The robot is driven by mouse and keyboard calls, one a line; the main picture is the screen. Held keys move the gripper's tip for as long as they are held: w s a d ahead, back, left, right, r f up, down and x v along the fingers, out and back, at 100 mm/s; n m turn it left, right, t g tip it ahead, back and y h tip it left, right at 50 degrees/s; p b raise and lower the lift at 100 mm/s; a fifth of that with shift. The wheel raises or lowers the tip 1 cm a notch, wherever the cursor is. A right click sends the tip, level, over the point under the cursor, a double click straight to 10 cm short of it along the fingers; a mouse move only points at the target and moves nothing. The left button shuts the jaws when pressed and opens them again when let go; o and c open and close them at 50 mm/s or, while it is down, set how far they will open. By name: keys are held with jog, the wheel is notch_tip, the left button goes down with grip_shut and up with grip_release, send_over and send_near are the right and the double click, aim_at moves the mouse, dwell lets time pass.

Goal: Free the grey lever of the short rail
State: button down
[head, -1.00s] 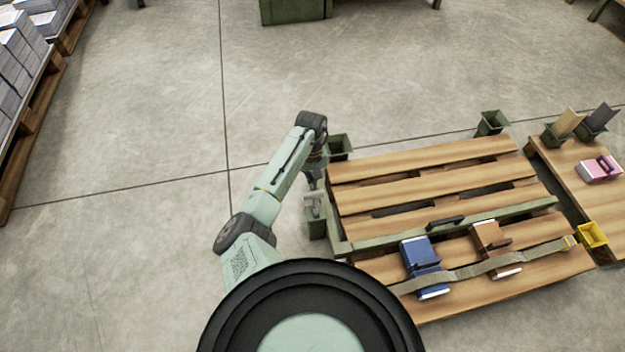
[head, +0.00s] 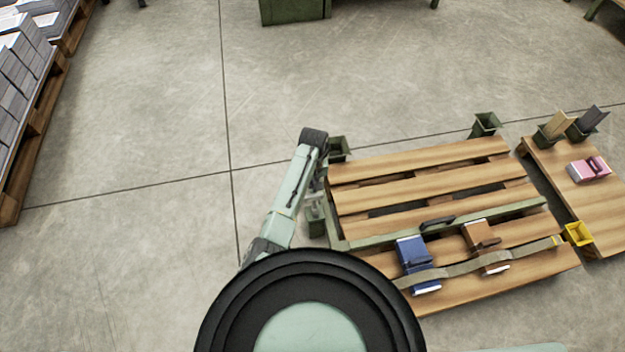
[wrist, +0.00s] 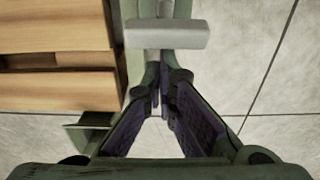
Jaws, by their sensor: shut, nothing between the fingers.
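The grey lever (wrist: 167,35) is a pale crossbar in the wrist view, just beyond my fingertips. It stands at the short green rail (wrist: 134,65), which runs along the pallet's left edge; the rail also shows in the head view (head: 334,228). My gripper (wrist: 164,84) is shut and empty, its fingers together just short of the crossbar. I cannot tell whether the fingertips touch the lever. In the head view my arm hides the gripper and much of the lever.
A slatted pallet (head: 420,172) carries a long green rail with a black handle (head: 437,223). A strap (head: 465,267) crosses a blue book (head: 414,255) and a brown book (head: 480,238). Green corner posts stand around it. Floor left of the pallet is clear.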

aim_at(316, 199)
jog(key=s+t+p, duration=0.1)
jog(key=p, duration=0.1)
jog(key=s+r+t+p, duration=0.1)
jog(key=p, duration=0.2)
jog(key=s+t+p, duration=0.1)
jog(key=p, duration=0.1)
jog(key=shift+d+r+y, duration=0.3)
jog(key=shift+d+r, duration=0.05)
jog(key=shift+d, duration=0.05)
jog(key=shift+s+d+t+p, duration=0.15)
jog(key=shift+s+t+p, duration=0.55)
jog(key=shift+s+t, duration=0.1)
jog(key=s+t, duration=0.1)
jog(key=s+t+y, duration=0.1)
jog(key=t, duration=0.1)
jog(key=shift+s+d, duration=0.2)
jog(key=shift+s, duration=0.15)
jog(key=shift+s+d, duration=0.1)
jog(key=shift+s, duration=0.4)
jog(key=shift+s+f, duration=0.1)
jog(key=shift+f, duration=0.05)
notch_tip(316, 199, up, 10)
jog(key=shift+r, duration=0.2)
